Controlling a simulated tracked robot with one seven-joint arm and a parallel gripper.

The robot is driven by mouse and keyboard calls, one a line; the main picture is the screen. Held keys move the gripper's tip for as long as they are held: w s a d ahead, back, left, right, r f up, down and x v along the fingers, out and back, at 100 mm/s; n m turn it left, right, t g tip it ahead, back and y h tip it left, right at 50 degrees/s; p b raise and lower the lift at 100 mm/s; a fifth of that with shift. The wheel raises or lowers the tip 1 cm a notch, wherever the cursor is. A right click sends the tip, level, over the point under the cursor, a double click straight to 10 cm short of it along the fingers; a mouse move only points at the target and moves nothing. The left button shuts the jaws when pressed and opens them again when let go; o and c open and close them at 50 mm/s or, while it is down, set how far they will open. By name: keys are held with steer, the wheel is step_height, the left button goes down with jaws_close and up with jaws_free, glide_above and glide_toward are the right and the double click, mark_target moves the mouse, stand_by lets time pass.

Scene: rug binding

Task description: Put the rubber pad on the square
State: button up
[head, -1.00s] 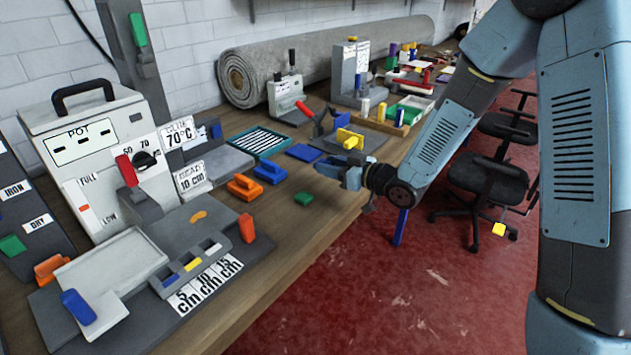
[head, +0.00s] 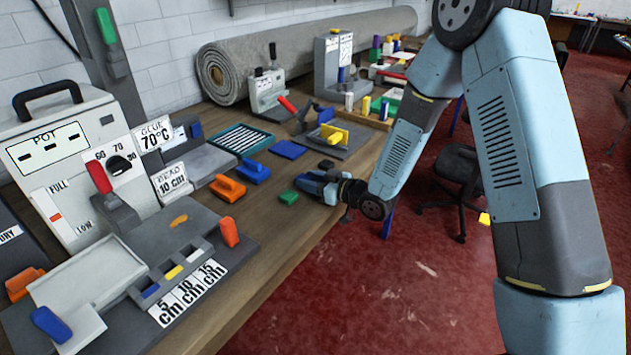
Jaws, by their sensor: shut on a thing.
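My gripper (head: 308,186) is low over the front part of the bench, its fingers pointing left. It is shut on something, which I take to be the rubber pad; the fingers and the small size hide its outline. A small green block (head: 288,197) lies on the bench just left of the fingertips, and I cannot tell if they touch. A flat blue square (head: 287,149) lies on the bench behind the gripper, with nothing on it. I cannot tell for certain that it is the square named.
An orange block (head: 228,188) and a blue block (head: 254,171) lie to the left. Behind are a slotted green tray (head: 241,139) and a grey plate with a yellow piece (head: 334,134). A glue machine (head: 75,150) fills the left. The bench's front strip is clear.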

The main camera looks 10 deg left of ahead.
steer(key=shift+f, duration=0.1)
steer(key=o, duration=0.9)
steer(key=shift+o, duration=0.6)
steer(key=shift+s+a+f, duration=0.1)
steer(key=shift+s+f, duration=0.05)
steer(key=v, duration=1.2)
steer(key=shift+r, duration=0.3)
